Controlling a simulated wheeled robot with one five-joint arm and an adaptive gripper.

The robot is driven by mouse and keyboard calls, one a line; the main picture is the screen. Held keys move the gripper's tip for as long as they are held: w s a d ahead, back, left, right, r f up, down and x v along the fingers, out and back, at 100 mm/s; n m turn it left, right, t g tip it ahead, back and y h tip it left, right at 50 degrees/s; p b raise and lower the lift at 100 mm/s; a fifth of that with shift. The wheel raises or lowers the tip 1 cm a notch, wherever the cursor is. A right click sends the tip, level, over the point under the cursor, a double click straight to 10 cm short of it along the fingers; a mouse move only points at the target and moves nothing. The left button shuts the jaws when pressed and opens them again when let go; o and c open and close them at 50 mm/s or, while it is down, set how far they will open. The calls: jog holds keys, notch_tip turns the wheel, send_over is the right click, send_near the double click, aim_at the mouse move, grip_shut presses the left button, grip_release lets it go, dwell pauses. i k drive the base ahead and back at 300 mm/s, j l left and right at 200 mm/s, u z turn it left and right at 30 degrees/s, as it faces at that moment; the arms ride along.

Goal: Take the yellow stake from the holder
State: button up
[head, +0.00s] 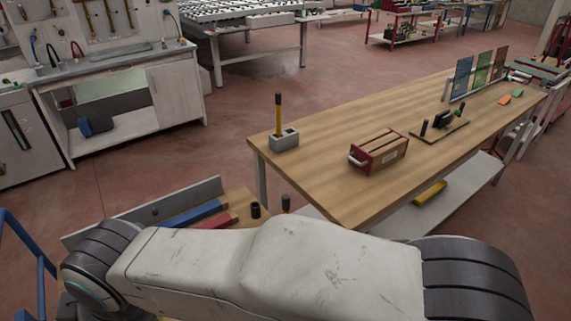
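The yellow stake (278,118) stands upright in the grey holder (284,140). It has a dark top. The holder is a small block near the left corner of the wooden table (330,195), and a second opening in its top looks empty. My arm crosses the bottom of the head view, in front of the table. My gripper is out of the picture, so its state and place do not show.
On the table, right of the holder, are a wooden box with red ends (379,151), a board with dark tools (439,129) and upright coloured panels (480,74). A lower bench (240,203) with blue and red bars stands at the near left. Floor is open behind the table.

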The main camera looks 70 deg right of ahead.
aim_at(277, 95)
jog(key=z, duration=2.45)
